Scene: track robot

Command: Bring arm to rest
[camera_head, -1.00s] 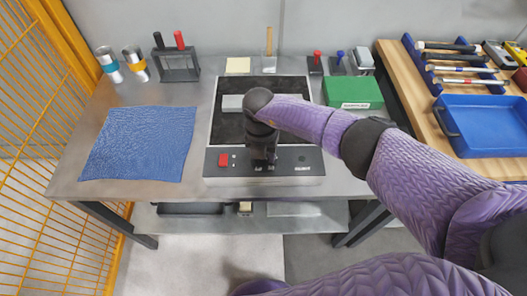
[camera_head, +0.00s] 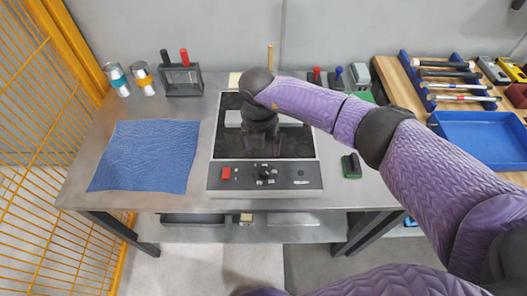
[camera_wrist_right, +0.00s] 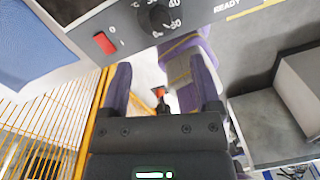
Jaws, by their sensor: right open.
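My right gripper (camera_head: 263,149) hangs from my purple arm, which reaches in from the right. It is in front of the dark top of a heating device (camera_head: 228,146), just behind the front control panel in the head view. In the right wrist view my right gripper (camera_wrist_right: 163,82) has its fingers wide apart, with nothing between them. The device's red switch (camera_wrist_right: 104,42) and dial (camera_wrist_right: 158,16) lie beyond the fingertips. The red switch also shows in the head view (camera_head: 225,173). My left gripper is in neither view.
A blue cloth (camera_head: 145,156) lies on the steel table (camera_head: 193,196) at left. Cans and a rack (camera_head: 183,82) stand behind it. A green-black block (camera_head: 351,166) is right of the device. A green box (camera_head: 366,97) is mostly hidden by my arm. A blue tray (camera_head: 480,138) is on the right bench.

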